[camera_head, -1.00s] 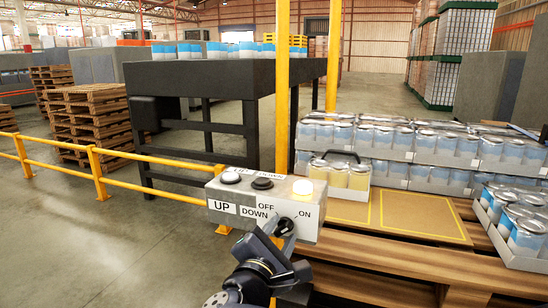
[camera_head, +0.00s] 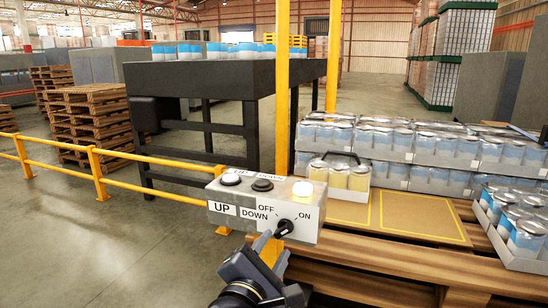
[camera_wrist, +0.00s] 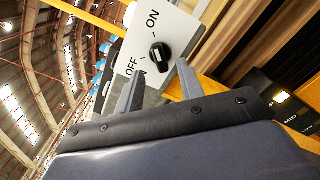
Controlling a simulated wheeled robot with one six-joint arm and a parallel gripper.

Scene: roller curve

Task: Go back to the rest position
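The grey control box (camera_head: 240,215) stands on the yellow post, with UP and DOWN buttons, a lit yellow-white lamp (camera_head: 310,194) and a black OFF/ON knob (camera_head: 284,227) on its front. The knob shows up close in the wrist view (camera_wrist: 160,56), between the OFF and ON labels; its exact setting is hard to tell. My gripper (camera_head: 269,250) is just below and in front of the knob. In the wrist view my gripper (camera_wrist: 158,78) has its two fingers apart, with nothing between them; the knob lies beyond their tips.
A wooden pallet (camera_head: 370,282) with cardboard and trays of cans (camera_head: 420,145) stands to the right. A yellow railing (camera_head: 150,158) runs to the left. A dark conveyor table (camera_head: 215,76) is behind the box. The floor at lower left is clear.

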